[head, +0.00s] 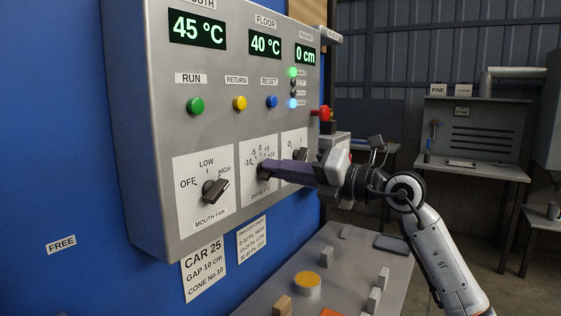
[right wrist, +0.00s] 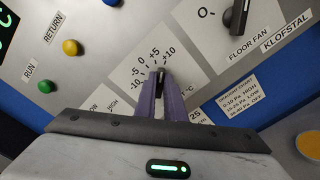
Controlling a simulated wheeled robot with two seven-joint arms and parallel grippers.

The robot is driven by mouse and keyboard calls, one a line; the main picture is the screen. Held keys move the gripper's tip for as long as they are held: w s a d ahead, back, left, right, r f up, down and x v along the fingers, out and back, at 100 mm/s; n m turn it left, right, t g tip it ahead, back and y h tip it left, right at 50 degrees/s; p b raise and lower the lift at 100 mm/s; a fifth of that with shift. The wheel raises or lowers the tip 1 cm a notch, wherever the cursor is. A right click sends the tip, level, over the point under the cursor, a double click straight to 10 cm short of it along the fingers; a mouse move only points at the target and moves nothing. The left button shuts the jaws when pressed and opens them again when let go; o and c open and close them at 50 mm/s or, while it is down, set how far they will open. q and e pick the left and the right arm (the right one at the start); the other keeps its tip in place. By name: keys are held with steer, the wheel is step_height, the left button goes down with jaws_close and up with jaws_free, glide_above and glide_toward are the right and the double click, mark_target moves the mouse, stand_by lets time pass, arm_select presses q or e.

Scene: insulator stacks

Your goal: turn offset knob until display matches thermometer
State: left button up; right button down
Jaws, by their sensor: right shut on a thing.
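The grey control panel (head: 150,130) carries green-lit displays: the mouth display (head: 197,30) reads 45 °C and the floor display (head: 265,43) reads 40 °C. The offset dial's scale (right wrist: 143,61) runs from -10 to +10. My right gripper (head: 264,168) reaches in from the right, and its purple fingers are closed around the dark offset knob (right wrist: 161,74). The fingers hide much of the knob, so I cannot read its exact setting. I cannot make out a thermometer. My left gripper is not in view.
The mouth fan knob (head: 215,190) is left of the offset dial. The floor fan knob (right wrist: 238,16) is close on its right. Run, return and reset buttons (head: 240,103) sit above. A grey table (head: 340,262) with blocks and a yellow-topped disc stands below.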

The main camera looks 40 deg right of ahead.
steer(key=shift+m+p, duration=0.5)
steer(key=shift+m, duration=0.3)
steer(key=c, duration=1.8)
jaws_free()
steer(key=shift+a, duration=0.15)
steer(key=shift+c, duration=0.2)
steer(key=b+v, duration=0.3)
steer(key=v, duration=0.7)
steer(key=shift+f, duration=0.25)
steer(key=shift+w, duration=0.1)
